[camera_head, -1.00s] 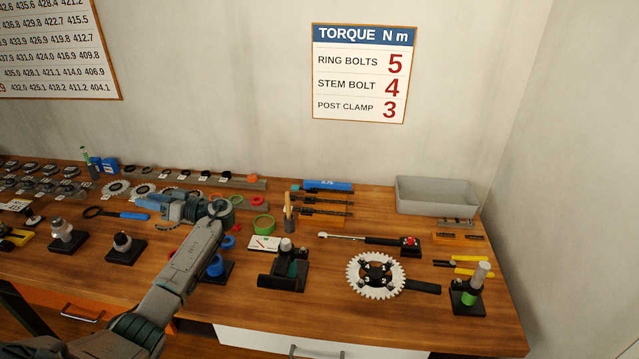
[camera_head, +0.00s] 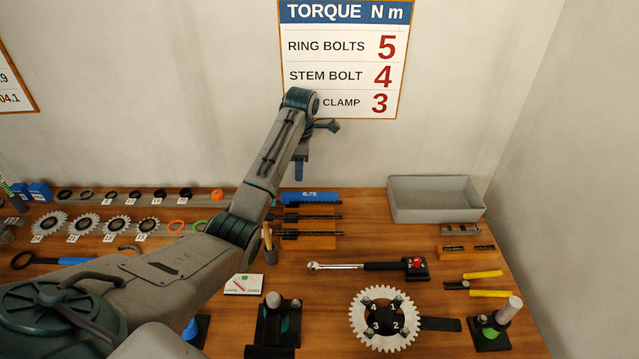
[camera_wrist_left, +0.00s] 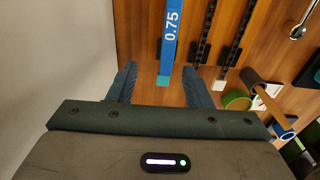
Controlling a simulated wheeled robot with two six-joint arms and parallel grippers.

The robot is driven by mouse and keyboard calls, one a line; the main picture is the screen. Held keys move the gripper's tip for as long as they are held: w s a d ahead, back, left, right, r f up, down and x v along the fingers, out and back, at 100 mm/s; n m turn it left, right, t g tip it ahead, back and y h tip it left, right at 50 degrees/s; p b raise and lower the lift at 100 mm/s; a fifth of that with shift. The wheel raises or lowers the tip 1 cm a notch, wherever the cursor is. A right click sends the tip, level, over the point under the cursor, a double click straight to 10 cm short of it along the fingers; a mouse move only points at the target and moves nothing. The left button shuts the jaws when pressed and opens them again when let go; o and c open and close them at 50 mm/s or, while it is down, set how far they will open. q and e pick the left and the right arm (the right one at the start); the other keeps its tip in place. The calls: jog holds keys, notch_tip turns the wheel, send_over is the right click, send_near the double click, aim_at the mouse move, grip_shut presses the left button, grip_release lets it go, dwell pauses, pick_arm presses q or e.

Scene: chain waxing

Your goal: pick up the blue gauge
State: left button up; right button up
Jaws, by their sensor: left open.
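The blue gauge (camera_head: 318,196), marked 0.75, lies on the wooden table near the wall. In the left wrist view the gauge (camera_wrist_left: 170,40) runs up the picture, and its pale teal end sits in the gap between the fingers. My left gripper (camera_head: 299,172) points down, just behind the gauge in the head view. In the wrist view the left gripper (camera_wrist_left: 160,76) is open, with the fingers apart on both sides of the gauge's end and nothing held. The height between fingertips and gauge is hard to tell. My right gripper is out of view.
Dark chain strips (camera_head: 308,216) lie just in front of the gauge. A grey bin (camera_head: 435,209) stands at the right. A brush with a wooden handle (camera_head: 268,238) stands close to my left arm. A torque wrench (camera_head: 365,266) and chainring (camera_head: 357,322) lie nearer the front.

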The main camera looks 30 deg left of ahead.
aim_at(309, 194)
pick_arm(q)
jog(key=shift+w+d+f+h+b, duration=0.15)
jog(key=shift+d+f+b, duration=0.2)
jog(key=shift+d, duration=0.3)
jog(key=shift+w+d+f+h+b, duration=0.15)
jog(key=shift+d+f+b, duration=0.15)
jog(key=shift+d, duration=0.3)
notch_tip(309, 194, down, 2)
jog(key=shift+f+p, duration=0.2)
jog(key=shift+p, duration=0.45)
jog(key=shift+f, duration=0.2)
jog(key=f+p, duration=0.3)
jog(key=f, duration=0.1)
jog(key=shift+s+d, duration=0.1)
jog(key=shift+s, duration=0.15)
jog(key=shift+f, duration=0.55)
jog(key=shift+c, duration=0.3)
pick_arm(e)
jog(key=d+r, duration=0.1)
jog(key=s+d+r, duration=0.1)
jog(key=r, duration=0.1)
pick_arm(q)
grip_shut()
